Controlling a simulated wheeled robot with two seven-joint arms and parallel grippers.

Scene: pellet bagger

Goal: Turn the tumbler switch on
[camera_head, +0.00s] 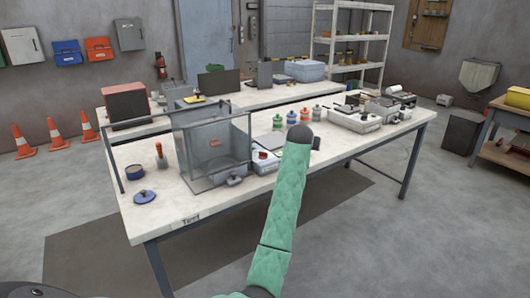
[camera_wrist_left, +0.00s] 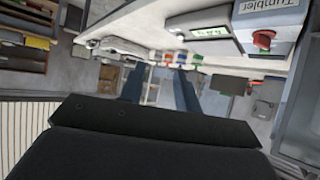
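In the left wrist view a grey box labelled "Tumbler" (camera_wrist_left: 270,15) shows at the upper right, its label upside down. A red knob-like switch (camera_wrist_left: 264,40) sticks out of its face. I cannot tell which way the switch is set. My left gripper (camera_wrist_left: 157,82) has its two dark fingers apart with nothing between them. It is to the picture's left of the switch and apart from it. In the head view a small box with a red top (camera_head: 263,156) stands beside the clear enclosure; its label is unreadable. Neither gripper shows in the head view.
A green-padded arm link of mine crosses the head view's middle and hides part of the white table (camera_head: 215,208). A clear enclosure (camera_head: 212,150), several coloured jars (camera_head: 291,116) and a white device (camera_head: 355,122) stand on the table. A device with a green display (camera_wrist_left: 205,32) adjoins the Tumbler box.

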